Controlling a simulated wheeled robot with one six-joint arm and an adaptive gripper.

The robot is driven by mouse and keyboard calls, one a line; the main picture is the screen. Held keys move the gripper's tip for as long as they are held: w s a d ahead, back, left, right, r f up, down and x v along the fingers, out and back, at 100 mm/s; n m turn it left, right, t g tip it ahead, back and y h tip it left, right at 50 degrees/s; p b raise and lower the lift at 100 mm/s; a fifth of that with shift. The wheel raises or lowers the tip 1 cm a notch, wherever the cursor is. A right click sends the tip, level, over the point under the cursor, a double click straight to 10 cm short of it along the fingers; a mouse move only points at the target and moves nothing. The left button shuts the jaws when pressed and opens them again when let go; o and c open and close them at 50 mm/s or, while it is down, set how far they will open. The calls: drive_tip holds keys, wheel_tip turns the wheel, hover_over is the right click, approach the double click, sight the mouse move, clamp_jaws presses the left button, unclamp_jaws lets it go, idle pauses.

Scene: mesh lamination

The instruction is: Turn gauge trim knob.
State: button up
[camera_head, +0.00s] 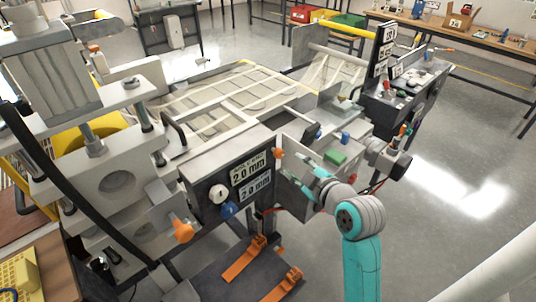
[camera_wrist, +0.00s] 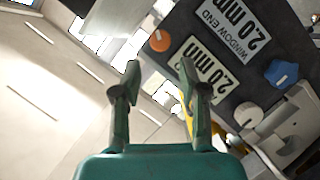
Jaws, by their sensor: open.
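A dark panel with two "2.0 mm" plates faces the aisle, the upper plate (camera_head: 252,166) above the lower plate (camera_head: 255,186). A white round knob (camera_head: 218,194) and a blue knob (camera_head: 228,210) sit left of the plates. In the wrist view the blue knob (camera_wrist: 282,73) and white knob (camera_wrist: 248,115) are at the right, and an orange knob (camera_wrist: 160,40) lies beyond my fingertips. I cannot tell which one is the gauge trim knob. My gripper (camera_wrist: 160,75) is open, with nothing between its fingers. In the head view my gripper (camera_head: 312,188) is right of the panel, apart from the knobs.
An orange handle (camera_head: 182,231) juts out at the machine's lower left. Orange bars (camera_head: 245,260) lie on a dark low platform below the panel. A green block (camera_head: 335,157) sits behind my gripper. The floor (camera_head: 450,190) to the right is clear.

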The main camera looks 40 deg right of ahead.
sight(281, 155)
drive_tip(key=x, duration=0.9)
drive_tip(key=shift+w, duration=0.25)
clamp_jaws()
